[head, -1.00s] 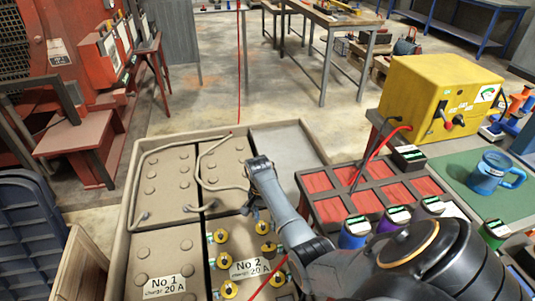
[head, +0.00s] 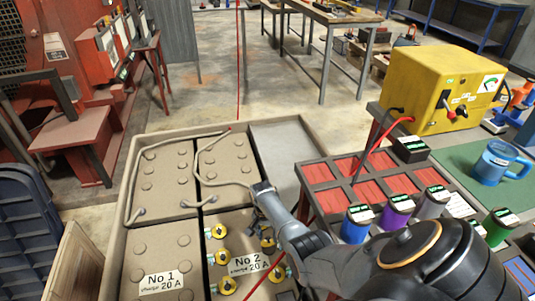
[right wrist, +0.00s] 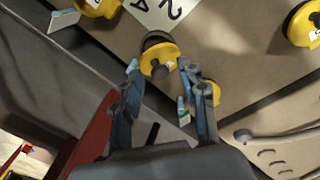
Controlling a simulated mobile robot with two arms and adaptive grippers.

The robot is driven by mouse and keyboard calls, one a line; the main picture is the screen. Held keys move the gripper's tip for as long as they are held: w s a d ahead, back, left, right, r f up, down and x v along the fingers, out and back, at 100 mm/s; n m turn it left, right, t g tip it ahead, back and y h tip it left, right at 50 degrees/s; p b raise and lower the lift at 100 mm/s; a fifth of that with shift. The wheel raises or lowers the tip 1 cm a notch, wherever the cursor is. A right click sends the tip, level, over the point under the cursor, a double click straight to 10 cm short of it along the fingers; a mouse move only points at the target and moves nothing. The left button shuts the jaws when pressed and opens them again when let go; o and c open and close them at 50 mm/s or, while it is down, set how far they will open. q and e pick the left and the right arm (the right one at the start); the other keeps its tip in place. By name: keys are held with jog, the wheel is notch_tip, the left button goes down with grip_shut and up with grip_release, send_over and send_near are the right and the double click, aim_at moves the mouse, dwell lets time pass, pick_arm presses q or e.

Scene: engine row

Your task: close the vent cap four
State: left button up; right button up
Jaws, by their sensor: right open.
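Several yellow vent caps sit in two columns on the No 2 battery (head: 232,222); one in the left column is the cap (head: 219,230). I cannot read which is vent cap four. My right gripper (head: 258,213) hangs over the right column, partly hiding it. In the right wrist view the open gripper (right wrist: 160,68) has its fingers on either side of a yellow cap (right wrist: 158,63). A dark round rim shows just behind this cap. I cannot tell whether the fingers touch it. Another yellow cap (right wrist: 214,93) is partly hidden behind the right finger. My left gripper is not in view.
The No 1 battery (head: 150,245) is beside No 2, within a raised tray rim (head: 117,240). Grey cables lie on the far batteries. A red-celled rack (head: 318,173), coloured bottles (head: 356,225), a yellow box (head: 440,90) and a blue mug (head: 495,162) stand to the right.

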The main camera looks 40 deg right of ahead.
grip_shut()
